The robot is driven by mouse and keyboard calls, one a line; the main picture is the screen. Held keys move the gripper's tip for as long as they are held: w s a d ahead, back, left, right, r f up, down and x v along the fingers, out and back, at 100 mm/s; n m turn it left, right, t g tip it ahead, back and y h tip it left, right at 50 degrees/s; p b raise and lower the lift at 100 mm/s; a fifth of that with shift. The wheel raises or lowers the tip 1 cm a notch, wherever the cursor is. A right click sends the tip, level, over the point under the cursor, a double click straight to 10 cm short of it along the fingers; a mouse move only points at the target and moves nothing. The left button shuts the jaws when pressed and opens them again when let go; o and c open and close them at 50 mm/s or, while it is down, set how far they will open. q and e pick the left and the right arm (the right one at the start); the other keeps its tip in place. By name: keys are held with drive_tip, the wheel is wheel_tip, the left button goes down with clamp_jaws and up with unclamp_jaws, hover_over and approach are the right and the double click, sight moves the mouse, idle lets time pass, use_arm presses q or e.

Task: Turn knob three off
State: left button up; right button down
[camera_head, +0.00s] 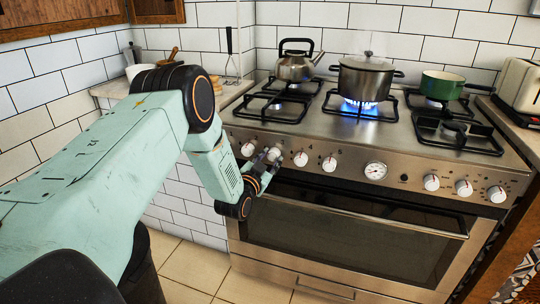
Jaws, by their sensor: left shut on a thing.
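The stove (400,190) has a row of white knobs along its steel front panel. The leftmost knob (248,149) is clear of my gripper. My left gripper (277,155) is at the left part of the row, shut on a stove knob that its fingers partly cover. Another white knob (300,159) shows just right of the fingers, and one more (329,164) stands further right. A blue flame (360,104) burns under the steel pot (365,80) on the middle back burner. My right gripper is not in view.
A kettle (296,66) stands on the back left burner and a green pan (441,86) on the back right. A round dial (375,170) and several knobs are right of centre. The oven handle (365,215) sticks out below the panel. A toaster (520,85) is at far right.

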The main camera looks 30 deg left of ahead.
use_arm(q)
drive_tip(key=m+p, duration=0.4)
drive_tip(key=m, duration=0.1)
drive_tip(key=shift+r+g, duration=0.15)
drive_tip(key=shift+g, duration=0.15)
drive_tip(key=m+p, duration=0.2)
drive_tip(key=m, duration=0.1)
drive_tip(key=shift+m+y+p, duration=0.3)
drive_tip(key=shift+m+p, duration=0.25)
drive_tip(key=shift+m, duration=0.75)
drive_tip(key=o, duration=1.2)
drive_tip(key=v, duration=1.2)
